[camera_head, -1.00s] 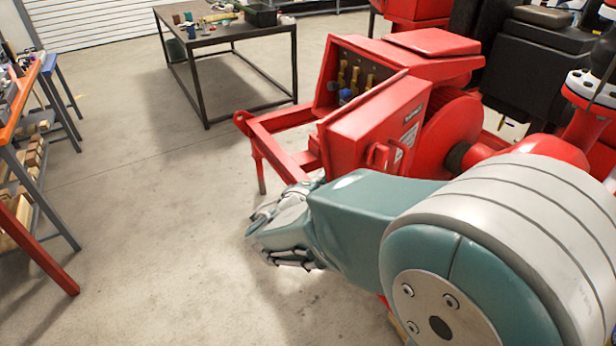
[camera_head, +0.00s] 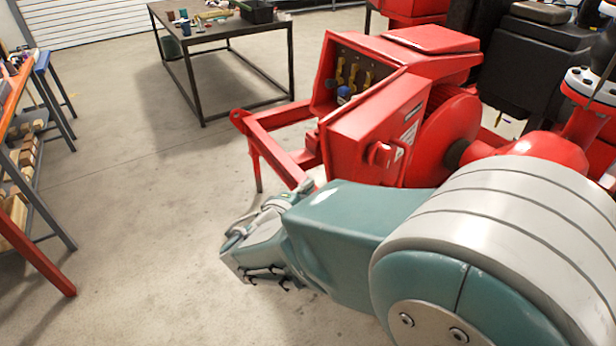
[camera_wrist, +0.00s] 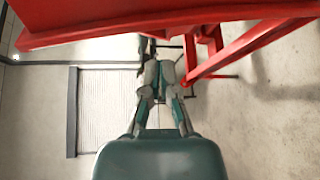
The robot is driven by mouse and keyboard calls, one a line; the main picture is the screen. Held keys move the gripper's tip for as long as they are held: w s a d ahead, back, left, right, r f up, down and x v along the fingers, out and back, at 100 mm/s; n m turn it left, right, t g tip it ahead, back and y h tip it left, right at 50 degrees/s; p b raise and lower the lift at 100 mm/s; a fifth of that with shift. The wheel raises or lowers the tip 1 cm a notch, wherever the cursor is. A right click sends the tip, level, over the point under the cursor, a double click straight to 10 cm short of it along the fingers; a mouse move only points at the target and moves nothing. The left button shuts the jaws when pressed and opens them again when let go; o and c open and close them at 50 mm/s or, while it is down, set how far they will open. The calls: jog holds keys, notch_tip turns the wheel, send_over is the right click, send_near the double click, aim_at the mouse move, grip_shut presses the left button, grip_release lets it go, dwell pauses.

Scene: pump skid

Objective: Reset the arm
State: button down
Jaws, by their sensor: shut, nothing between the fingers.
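My arm, teal and pale grey, reaches across the lower right of the head view. The red pump skid (camera_head: 275,142) stands just behind my arm, with an open control box (camera_head: 365,128). Inside the box are yellow valve handles and a blue knob, small in the view. My arm overlaps the skid's lower edge in the picture; I cannot tell the gap between them.
A dark metal table (camera_head: 203,40) with several small items stands at the back. An orange-and-blue shelf rack (camera_head: 40,235) with wooden blocks is at the left edge. The concrete floor (camera_head: 140,200) between is clear. In the wrist view a red panel (camera_wrist: 120,22) spans the top.

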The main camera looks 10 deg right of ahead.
jog(key=s+d+m+g, duration=0.8)
jog(key=s+d+g, duration=0.1)
jog(key=s+d, duration=0.4)
jog(key=s+a+r+m+y, duration=0.2)
jog(key=s+m+y, duration=0.3)
jog(key=s+y, duration=0.2)
jog(key=shift+a+m+t+y, duration=0.3)
jog(key=shift+y, duration=0.5)
jog(key=shift+w, duration=0.1)
dwell(1.5)
